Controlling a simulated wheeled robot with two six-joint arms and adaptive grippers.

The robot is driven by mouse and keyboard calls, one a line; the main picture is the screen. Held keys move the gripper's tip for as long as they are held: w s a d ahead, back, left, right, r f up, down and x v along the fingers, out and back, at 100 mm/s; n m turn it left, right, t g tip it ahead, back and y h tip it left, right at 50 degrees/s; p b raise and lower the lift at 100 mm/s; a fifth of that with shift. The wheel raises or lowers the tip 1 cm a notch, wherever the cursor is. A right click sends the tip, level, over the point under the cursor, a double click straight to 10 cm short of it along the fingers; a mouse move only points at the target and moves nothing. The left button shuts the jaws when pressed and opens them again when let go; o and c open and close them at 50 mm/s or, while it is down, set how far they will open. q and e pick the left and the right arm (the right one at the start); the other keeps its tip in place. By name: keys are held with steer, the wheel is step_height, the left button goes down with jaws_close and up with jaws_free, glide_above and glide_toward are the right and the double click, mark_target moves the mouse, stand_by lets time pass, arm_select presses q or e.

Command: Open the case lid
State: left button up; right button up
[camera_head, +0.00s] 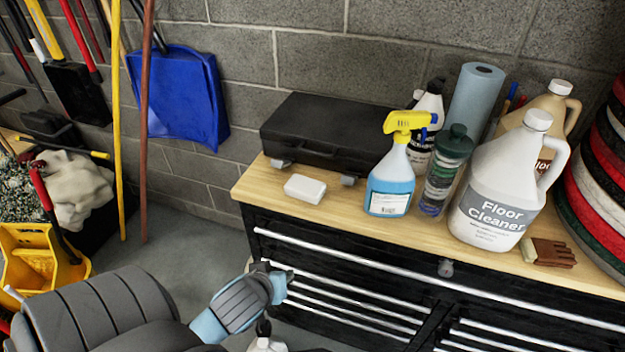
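A black case (325,125) lies shut on the wooden top of a tool chest, against the block wall. Its front faces me, with a handle in the middle and a grey latch (281,163) at the left and another latch (348,180) at the right. My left gripper (276,269) is at the end of the arm from the lower left, in front of the chest drawers and below the worktop edge. It is apart from the case. Its fingers are small and dark here, so their opening is unclear.
On the wooden worktop (385,232), a white block (305,188) lies just in front of the case. A spray bottle (390,185) stands close to its right front, with a green-capped bottle (445,168) and a floor cleaner jug (500,190) further right. The worktop's front-left corner is bare.

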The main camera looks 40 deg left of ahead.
arm_select(q)
steer(key=w+a+r+n+t+y, duration=0.1)
steer(key=w+a+r+n+t, duration=0.25)
steer(key=w+r+n, duration=0.3)
steer(key=n+t, duration=0.4)
steer(key=n, duration=0.3)
glide_toward(314, 154)
steer(key=b+x, duration=0.1)
steer(key=x, duration=0.7)
steer(key=shift+w, duration=0.25)
jaws_close()
